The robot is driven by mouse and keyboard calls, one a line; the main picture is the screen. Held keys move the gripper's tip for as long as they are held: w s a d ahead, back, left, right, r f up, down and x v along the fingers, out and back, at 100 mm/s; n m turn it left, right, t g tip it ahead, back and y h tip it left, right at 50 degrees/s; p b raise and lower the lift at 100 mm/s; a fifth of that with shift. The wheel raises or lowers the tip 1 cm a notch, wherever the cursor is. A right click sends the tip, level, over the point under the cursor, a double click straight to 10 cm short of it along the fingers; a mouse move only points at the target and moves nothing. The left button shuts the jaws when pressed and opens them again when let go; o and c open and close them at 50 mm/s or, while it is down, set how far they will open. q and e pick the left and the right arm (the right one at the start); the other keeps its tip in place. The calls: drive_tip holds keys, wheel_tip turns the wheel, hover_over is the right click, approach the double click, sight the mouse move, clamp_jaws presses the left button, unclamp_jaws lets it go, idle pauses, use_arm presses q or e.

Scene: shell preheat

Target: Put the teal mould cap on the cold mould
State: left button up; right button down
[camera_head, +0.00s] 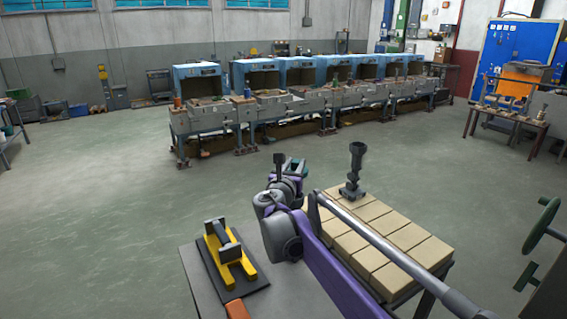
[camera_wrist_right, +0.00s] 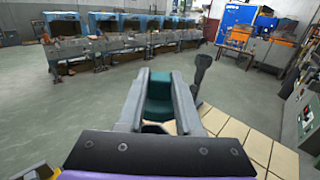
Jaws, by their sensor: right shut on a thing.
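The teal mould cap (camera_wrist_right: 158,100) is between the two fingers of my right gripper (camera_wrist_right: 160,85) in the wrist view. The gripper is shut on it, and the fingers hide its sides. In the head view my right gripper (camera_head: 291,167) is held up in the air, left of the tan-block table, with a bit of teal at its tip. A dark grey upright piece (camera_head: 354,166) with a square foot and rounded top stands on the tan blocks, apart from the gripper. I cannot tell for certain whether it is the cold mould. My left gripper is not in view.
A yellow stand (camera_head: 238,262) with a dark bar sits on a black mat on the grey table (camera_head: 205,285). Tan blocks (camera_head: 400,240) cover the table at right. A green handwheel (camera_head: 542,222) is at the right edge. Blue furnaces (camera_head: 197,78) line the back; open floor lies between.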

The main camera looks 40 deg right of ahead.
drive_tip(key=shift+a, duration=0.4)
drive_tip(key=shift+s+f+b, duration=0.1)
drive_tip(key=shift+f+b, duration=1.6)
drive_tip(key=shift+f, duration=1.1)
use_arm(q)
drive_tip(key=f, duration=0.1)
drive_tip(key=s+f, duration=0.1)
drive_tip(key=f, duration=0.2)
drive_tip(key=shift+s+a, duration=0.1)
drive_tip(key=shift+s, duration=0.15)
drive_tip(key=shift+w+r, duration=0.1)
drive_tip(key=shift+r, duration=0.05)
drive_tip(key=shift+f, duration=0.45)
use_arm(e)
drive_tip(key=shift+f, duration=0.65)
drive_tip(key=c, duration=0.9)
unclamp_jaws()
drive_tip(key=shift+o, duration=0.2)
